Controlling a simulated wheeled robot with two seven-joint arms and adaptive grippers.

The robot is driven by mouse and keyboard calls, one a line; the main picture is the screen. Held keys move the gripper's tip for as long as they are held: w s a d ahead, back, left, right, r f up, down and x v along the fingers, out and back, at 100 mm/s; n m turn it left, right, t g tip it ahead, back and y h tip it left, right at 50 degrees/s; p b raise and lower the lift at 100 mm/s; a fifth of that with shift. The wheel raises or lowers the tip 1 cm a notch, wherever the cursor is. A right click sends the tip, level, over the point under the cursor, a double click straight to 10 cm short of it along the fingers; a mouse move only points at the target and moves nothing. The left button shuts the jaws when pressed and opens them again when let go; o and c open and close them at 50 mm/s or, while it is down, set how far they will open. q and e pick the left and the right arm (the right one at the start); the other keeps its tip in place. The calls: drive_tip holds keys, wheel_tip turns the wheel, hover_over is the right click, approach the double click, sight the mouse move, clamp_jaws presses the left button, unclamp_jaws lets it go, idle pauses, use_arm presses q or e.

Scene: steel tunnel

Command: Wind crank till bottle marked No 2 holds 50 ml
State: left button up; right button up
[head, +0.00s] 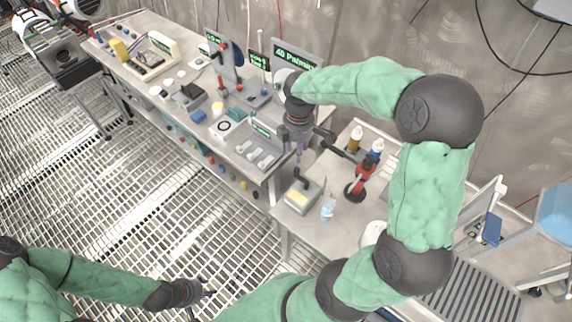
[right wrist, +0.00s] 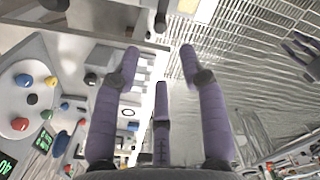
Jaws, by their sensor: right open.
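A red upright device (head: 362,178) with a dark round base stands on the near table, a dark arm reaching up-left from it; I cannot tell whether this is the crank. A small clear bottle (head: 327,209) stands in front of it, its label and level too small to read. A brown-orange bottle (head: 355,139) and a blue-and-white bottle (head: 375,153) stand behind. My right gripper (head: 297,153) hangs, open and empty, left of these, above the gap where the tables meet; its spread purple fingers show in the right wrist view (right wrist: 160,75). My left gripper (head: 206,288) is low left, over the grating, empty, fingers apart.
A grey box (head: 302,196) with a yellowish top and dark handle sits at the near table's left edge. The long bench (head: 240,170) carries sign panels, tools and trays. A striped grey platform (head: 480,292) and a blue stool (head: 556,208) are at right. Grating floor is open at left.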

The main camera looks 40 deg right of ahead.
sight(296, 168)
wheel_tip(296, 168, down, 10)
drive_tip(key=shift+f+b, duration=0.1)
drive_tip(key=shift+b, duration=0.9)
clamp_jaws()
